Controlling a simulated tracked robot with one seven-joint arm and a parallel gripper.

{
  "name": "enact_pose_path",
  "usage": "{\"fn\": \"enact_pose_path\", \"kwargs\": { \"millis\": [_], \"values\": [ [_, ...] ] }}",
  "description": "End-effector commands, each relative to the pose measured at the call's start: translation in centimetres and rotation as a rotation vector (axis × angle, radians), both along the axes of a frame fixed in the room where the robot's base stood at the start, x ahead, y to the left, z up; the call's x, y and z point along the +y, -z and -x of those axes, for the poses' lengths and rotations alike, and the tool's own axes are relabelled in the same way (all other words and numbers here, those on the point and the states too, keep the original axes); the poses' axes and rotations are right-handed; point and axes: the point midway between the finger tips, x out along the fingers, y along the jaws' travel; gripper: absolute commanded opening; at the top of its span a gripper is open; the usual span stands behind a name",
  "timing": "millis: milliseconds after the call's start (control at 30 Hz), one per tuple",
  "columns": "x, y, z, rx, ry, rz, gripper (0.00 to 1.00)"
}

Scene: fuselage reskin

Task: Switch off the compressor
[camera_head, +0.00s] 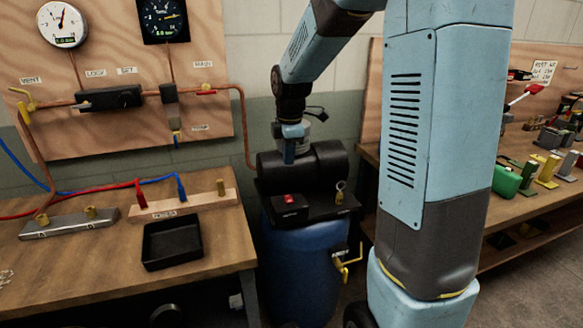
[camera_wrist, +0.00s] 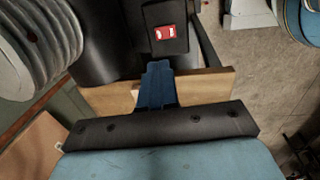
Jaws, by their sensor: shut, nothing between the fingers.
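The compressor has a black motor (camera_head: 325,160) on top of a blue tank (camera_head: 305,260), between the two benches. A black switch box (camera_head: 290,208) sits at its front left with a red switch (camera_head: 288,198) on top. In the wrist view the red switch (camera_wrist: 165,32) shows with white marks on the black box, just beyond my fingertips. My gripper (camera_head: 289,158) is shut and empty, pointing down above and behind the box. Its blue fingers (camera_wrist: 158,68) are together. Whether they touch anything is unclear.
A gold-coloured fitting with a ring (camera_head: 340,193) stands right of the switch box. A yellow valve handle (camera_head: 348,262) sticks out at the tank's right. The left bench holds a black tray (camera_head: 172,243) and hoses. Gauges hang on the wooden panel (camera_head: 110,60).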

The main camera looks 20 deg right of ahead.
Motion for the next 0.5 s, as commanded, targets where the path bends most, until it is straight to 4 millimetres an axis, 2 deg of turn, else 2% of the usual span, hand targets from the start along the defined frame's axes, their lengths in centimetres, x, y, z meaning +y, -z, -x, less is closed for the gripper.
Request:
{"fn": "enact_pose_path", "kwargs": {
  "millis": [500],
  "values": [
    [-0.1, 8.8, -1.0, 0.003, 0.001, 0.000, 0.00]
  ]
}}
